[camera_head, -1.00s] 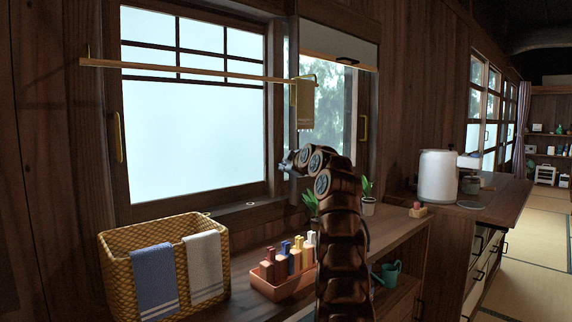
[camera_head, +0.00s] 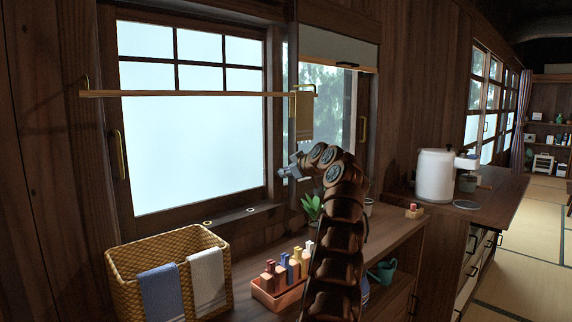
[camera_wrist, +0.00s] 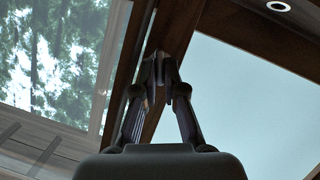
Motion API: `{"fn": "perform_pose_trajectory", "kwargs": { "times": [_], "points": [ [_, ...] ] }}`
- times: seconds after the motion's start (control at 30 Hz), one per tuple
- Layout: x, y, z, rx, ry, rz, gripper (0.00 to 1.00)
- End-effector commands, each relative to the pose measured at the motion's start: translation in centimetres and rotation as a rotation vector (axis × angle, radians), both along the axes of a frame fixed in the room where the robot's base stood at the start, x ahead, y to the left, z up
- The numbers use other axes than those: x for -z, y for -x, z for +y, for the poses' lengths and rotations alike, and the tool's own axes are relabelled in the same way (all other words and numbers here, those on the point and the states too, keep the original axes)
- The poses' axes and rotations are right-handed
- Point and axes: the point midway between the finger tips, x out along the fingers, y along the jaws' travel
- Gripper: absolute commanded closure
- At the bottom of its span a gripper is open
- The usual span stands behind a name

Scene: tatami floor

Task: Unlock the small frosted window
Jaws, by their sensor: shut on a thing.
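The small frosted window (camera_head: 190,150) stands at left in the head view, with a dark wooden frame and bars across its upper part. Its pale pane fills the right of the wrist view (camera_wrist: 255,100). My gripper (camera_head: 286,172) is at the window's right-hand stile in the head view. In the wrist view my gripper (camera_wrist: 161,65) has its fingertips close together at the dark wooden stile (camera_wrist: 178,30) between the frosted and clear panes. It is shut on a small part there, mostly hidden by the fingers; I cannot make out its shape.
A wooden rail (camera_head: 190,94) with a hanging towel (camera_head: 304,118) crosses in front of the window. Below, a wicker basket (camera_head: 125,270), a tray of bottles (camera_head: 277,296) and a plant (camera_head: 312,206) stand near my arm. A white pot (camera_head: 435,176) stands on the counter at right.

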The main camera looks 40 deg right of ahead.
Motion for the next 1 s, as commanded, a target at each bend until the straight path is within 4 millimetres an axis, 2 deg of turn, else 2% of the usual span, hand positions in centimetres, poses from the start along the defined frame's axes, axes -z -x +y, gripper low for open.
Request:
{"fn": "perform_pose_trajectory", "kwargs": {
  "times": [0.03,0.3,0.8,0.83,0.9,1.0],
  "points": [
    [-0.45,-0.02,-0.02,0.000,-0.023,0.000,1.00],
    [-0.03,0.01,-0.16,0.001,-0.103,-0.001,1.00],
    [0.10,0.02,-0.15,0.000,-0.116,0.000,1.00],
    [0.09,0.02,-0.15,0.001,-0.116,-0.001,0.88],
    [0.07,0.02,-0.16,0.000,-0.115,-0.002,0.80],
    [0.04,0.01,-0.13,0.000,-0.115,-0.002,0.80]
  ]
}}
